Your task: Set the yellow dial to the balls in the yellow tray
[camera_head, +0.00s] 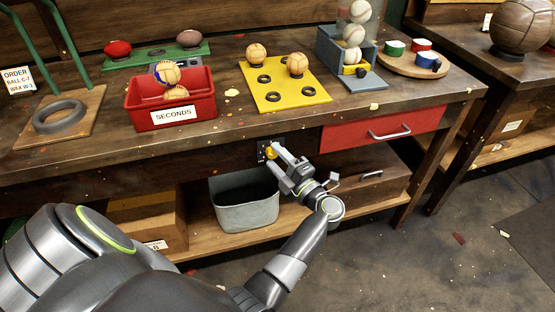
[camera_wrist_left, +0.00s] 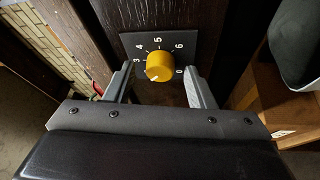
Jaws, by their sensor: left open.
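The yellow dial (camera_wrist_left: 159,66) sits on a dark plate (camera_wrist_left: 182,40) with white numbers; 3, 4, 5, 6 and 0 show. A small pale mark on the knob is toward its lower left; I cannot tell which number it meets. My left gripper (camera_wrist_left: 160,84) is open, with one finger on each side of the dial and gaps between. In the head view, my left gripper (camera_head: 279,156) is at the dial (camera_head: 270,153) on the bench front. The yellow tray (camera_head: 286,96) holds two tan balls (camera_head: 256,53) (camera_head: 297,64); its other ring seats are empty. My right gripper is not in view.
A red SECONDS box (camera_head: 180,113) with balls stands left of the yellow tray. A grey rack (camera_head: 365,80) of white balls is to its right. Below the dial are a grey bin (camera_head: 245,205) and a shelf. A red drawer (camera_head: 365,137) is right of my gripper.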

